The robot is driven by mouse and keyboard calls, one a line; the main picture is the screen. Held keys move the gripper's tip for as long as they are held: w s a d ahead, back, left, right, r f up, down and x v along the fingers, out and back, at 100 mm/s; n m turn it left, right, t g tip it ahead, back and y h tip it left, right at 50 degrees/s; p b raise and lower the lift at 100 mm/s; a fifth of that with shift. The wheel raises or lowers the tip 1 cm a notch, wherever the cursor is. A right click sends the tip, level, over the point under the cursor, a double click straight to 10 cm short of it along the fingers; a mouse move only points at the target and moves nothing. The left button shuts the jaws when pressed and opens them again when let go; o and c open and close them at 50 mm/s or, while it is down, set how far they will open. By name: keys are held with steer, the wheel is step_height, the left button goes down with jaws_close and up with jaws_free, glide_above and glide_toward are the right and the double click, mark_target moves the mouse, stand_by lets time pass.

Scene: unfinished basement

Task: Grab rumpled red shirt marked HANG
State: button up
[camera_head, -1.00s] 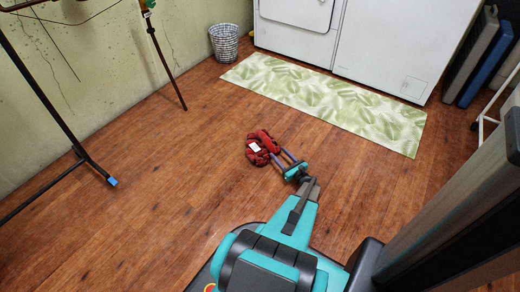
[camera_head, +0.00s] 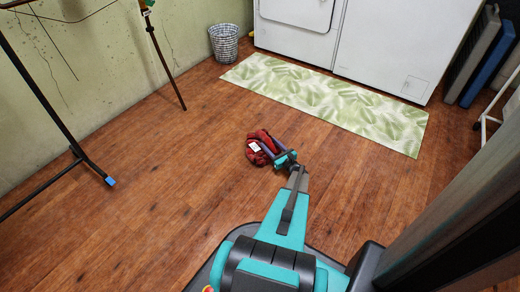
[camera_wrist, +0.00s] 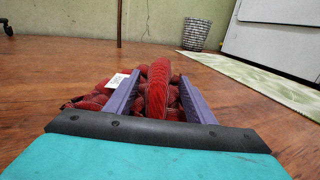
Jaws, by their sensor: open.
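The rumpled red shirt (camera_head: 257,150) lies in a heap on the wooden floor near the middle of the head view. A small white tag (camera_head: 254,147) shows on it; its writing is too small to read. My gripper (camera_head: 268,145) is at the shirt, low over the floor. In the wrist view the purple fingers of my gripper (camera_wrist: 161,92) are open, one on each side of a raised red fold of the shirt (camera_wrist: 158,88). More of the shirt and the white tag (camera_wrist: 116,83) show outside the left finger. The lower shirt is partly hidden by my gripper.
A green leaf-patterned mat (camera_head: 325,103) lies in front of white appliances (camera_head: 385,45). A wire basket (camera_head: 224,43) stands by the wall. A black metal rack (camera_head: 60,110) stands at the left. The floor around the shirt is clear.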

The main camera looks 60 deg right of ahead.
mark_target(265, 138)
steer(key=shift+w, duration=0.15)
steer(key=b+x, duration=0.2)
steer(key=x, duration=0.1)
steer(key=shift+w+d+b, duration=0.2)
steer(key=shift+w+b, duration=0.1)
steer(key=shift+b, duration=0.05)
steer(key=shift+w+d, duration=0.25)
steer(key=shift+w, duration=0.35)
steer(key=shift+r, duration=0.1)
jaws_close()
steer(key=shift+r, duration=0.15)
